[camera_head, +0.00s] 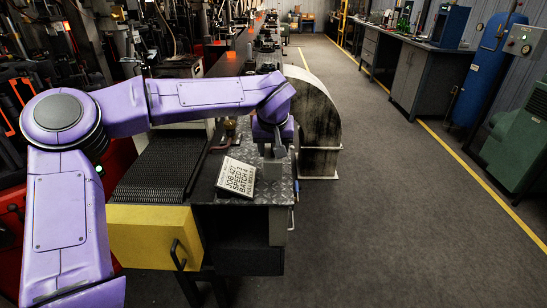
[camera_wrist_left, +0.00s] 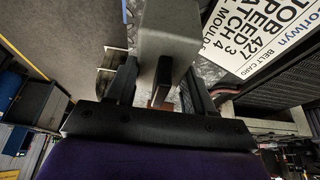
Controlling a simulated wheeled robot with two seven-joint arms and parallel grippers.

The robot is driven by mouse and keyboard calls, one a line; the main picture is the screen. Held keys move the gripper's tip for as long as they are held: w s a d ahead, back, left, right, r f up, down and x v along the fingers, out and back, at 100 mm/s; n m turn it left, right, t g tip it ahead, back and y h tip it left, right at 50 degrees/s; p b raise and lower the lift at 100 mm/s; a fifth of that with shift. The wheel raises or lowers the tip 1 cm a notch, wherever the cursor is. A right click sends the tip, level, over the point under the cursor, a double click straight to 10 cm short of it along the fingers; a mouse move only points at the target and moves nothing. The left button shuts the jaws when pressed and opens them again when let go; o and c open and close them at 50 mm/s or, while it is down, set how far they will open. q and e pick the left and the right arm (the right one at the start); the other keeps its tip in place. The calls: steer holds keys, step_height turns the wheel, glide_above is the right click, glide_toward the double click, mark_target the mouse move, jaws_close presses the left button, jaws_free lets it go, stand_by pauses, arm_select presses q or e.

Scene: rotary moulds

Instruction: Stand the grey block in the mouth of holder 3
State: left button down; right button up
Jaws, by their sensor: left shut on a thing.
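My left gripper (camera_head: 277,149) hangs at the end of the purple arm, over the right part of the metal-topped bench. In the left wrist view the left gripper (camera_wrist_left: 160,88) is shut on the grey block (camera_wrist_left: 168,40), which sits between its two dark fingers. A small dark piece with a brown edge shows at the block's near end; I cannot tell what it is. My right gripper is not in view.
A white belt card (camera_head: 237,177) leans on the bench's chequered metal top (camera_head: 268,188); it reads job 427, speed 3, batch 4. A black ribbed belt (camera_head: 160,168) lies to its left above a yellow panel (camera_head: 150,236). A large grey rounded housing (camera_head: 318,125) stands behind. The floor at right is clear.

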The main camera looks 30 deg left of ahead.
mark_target(273, 158)
arm_select(q)
steer(key=shift+f, duration=1.45)
steer(key=shift+c, duration=2.1)
jaws_free()
steer(key=shift+f, duration=0.15)
